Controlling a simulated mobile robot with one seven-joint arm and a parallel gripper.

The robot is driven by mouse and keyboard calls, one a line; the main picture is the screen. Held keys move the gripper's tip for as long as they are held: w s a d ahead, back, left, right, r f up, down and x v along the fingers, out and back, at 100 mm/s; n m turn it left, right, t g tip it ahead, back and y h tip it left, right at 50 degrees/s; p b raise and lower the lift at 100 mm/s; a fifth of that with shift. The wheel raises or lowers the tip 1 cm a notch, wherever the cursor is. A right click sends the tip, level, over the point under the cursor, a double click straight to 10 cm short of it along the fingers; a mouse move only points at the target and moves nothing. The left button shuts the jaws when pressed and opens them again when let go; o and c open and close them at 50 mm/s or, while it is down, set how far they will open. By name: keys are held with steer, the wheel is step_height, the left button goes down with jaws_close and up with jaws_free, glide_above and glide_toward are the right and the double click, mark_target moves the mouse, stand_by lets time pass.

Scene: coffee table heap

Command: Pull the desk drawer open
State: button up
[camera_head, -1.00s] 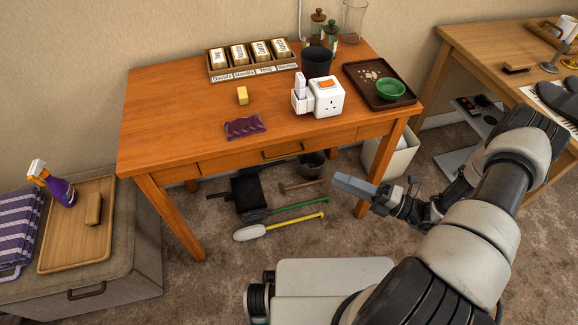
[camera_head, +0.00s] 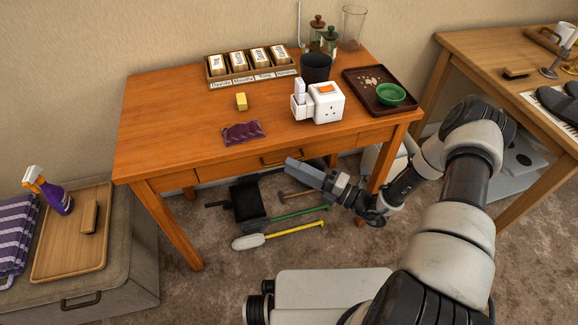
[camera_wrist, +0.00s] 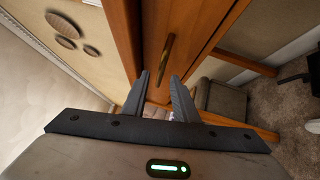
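The wooden desk (camera_head: 185,115) stands against the wall. Its drawer (camera_head: 225,166) is closed, with the front flush under the desktop. A brass bar handle (camera_head: 270,160) sits on the drawer front, partly hidden near my gripper. My gripper (camera_head: 291,163) is just in front of the handle in the head view. In the wrist view my gripper (camera_wrist: 160,78) is open, with a gap between its two fingers. The handle (camera_wrist: 167,53) shows just beyond the fingertips, roughly between them, on the drawer front (camera_wrist: 187,35). The fingers hold nothing.
On the desktop are a purple packet (camera_head: 243,133), a yellow block (camera_head: 241,102), a white socket cube (camera_head: 326,103) and a dark tray (camera_head: 372,105) with a green bowl (camera_head: 391,95). A dustpan (camera_head: 248,203) and long-handled tools lie on the floor beneath. A second table stands right.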

steer(key=shift+x, duration=1.1)
jaws_close()
stand_by(0.7)
